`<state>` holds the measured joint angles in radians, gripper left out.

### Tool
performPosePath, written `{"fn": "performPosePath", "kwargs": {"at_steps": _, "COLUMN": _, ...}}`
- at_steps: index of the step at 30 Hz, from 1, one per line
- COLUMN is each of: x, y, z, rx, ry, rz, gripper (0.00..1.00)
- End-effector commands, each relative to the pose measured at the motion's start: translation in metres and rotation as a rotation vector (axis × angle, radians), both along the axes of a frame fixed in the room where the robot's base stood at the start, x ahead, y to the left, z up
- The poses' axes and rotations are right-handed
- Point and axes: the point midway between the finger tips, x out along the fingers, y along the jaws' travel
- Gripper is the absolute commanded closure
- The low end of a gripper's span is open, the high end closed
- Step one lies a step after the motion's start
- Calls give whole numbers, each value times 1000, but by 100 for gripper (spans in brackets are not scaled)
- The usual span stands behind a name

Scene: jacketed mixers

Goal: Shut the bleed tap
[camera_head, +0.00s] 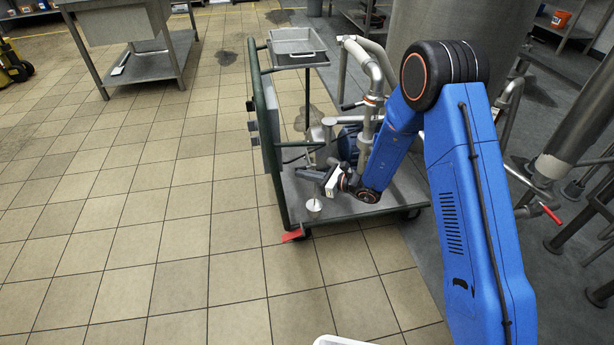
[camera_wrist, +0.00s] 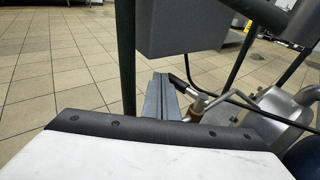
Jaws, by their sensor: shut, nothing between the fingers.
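My gripper (camera_head: 303,173) is over the deck of a wheeled cart (camera_head: 345,222), fingers pointing left. In the wrist view its grey fingers (camera_wrist: 162,88) are together and empty. Just right of them is a small tap with a black lever (camera_wrist: 181,86) and a brass-coloured body (camera_wrist: 199,106), which looks like the bleed tap. The lever slants up and left from the body, close beside the fingers; I cannot tell whether they touch. My gripper partly hides the tap's lower part. In the head view I cannot make out the tap clearly.
A small pale cup (camera_head: 313,205) stands on the cart deck below my gripper. A grey box (camera_wrist: 183,28) on the cart's green frame (camera_head: 272,150) is close ahead. Pipes (camera_head: 368,105) and a steel pump casing (camera_wrist: 272,115) are to the right. Tiled floor to the left is clear.

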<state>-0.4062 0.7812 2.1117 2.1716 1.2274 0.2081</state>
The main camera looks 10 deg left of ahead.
Motion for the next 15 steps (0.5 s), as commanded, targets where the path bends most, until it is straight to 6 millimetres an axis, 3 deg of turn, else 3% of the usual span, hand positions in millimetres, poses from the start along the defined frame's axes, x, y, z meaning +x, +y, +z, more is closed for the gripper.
{"fn": "performPosePath", "kwargs": {"at_steps": 15, "x": 2, "y": 6, "z": 0, "rx": 0, "ry": 1, "rz": 0, "gripper": 100}}
